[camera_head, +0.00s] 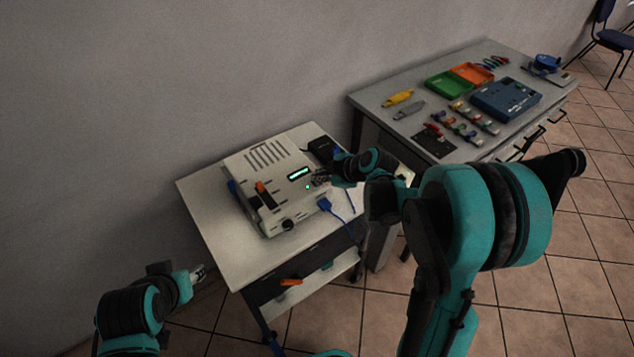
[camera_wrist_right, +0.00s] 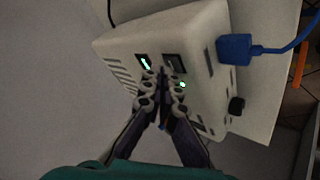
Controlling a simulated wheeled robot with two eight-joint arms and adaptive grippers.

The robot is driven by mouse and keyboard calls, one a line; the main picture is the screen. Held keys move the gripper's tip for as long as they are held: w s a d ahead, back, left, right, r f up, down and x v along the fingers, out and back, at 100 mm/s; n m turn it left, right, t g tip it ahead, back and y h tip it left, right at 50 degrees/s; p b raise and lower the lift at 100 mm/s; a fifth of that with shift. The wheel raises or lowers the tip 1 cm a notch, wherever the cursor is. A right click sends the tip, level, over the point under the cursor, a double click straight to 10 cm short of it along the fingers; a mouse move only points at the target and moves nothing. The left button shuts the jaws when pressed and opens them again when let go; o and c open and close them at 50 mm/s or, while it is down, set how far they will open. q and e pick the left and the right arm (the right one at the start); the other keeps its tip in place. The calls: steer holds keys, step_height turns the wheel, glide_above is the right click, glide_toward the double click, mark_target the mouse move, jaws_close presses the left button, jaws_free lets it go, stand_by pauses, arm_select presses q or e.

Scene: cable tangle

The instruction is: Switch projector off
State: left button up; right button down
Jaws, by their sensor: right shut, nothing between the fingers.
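The white projector (camera_head: 268,180) sits on a small white table and also shows in the wrist view (camera_wrist_right: 195,30). Its top has a lit green display (camera_head: 298,174) and a green light (camera_wrist_right: 182,84). A dark switch-like slot (camera_wrist_right: 175,62) lies beside the display in the wrist view. My right gripper (camera_wrist_right: 163,78) is shut and empty, its fingertips at the panel between display and green light; it partly hides the panel, and I cannot tell whether it touches. In the head view my right gripper (camera_head: 320,179) is over the projector's right side. My left gripper (camera_head: 199,273) is low at the left, away from the table, its jaws too small to judge.
A blue plug (camera_head: 324,205) with a cable is at the projector's side. A black box (camera_head: 321,148) stands behind it. The small table's front left (camera_head: 232,268) is bare. A grey workbench (camera_head: 370,98) at the right holds tools, trays and a blue case (camera_head: 505,98).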

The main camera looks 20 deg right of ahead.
mark_target(319, 183)
steer(key=shift+f+b, duration=0.35)
stand_by(0.6)
steer(key=shift+r, duration=0.15)
steer(key=shift+r+p, duration=0.6)
steer(key=shift+r, duration=0.05)
steer(key=shift+r, duration=0.1)
step_height(319, 183, up, 5)
steer(key=p, duration=0.4)
stand_by(0.3)
stand_by(0.5)
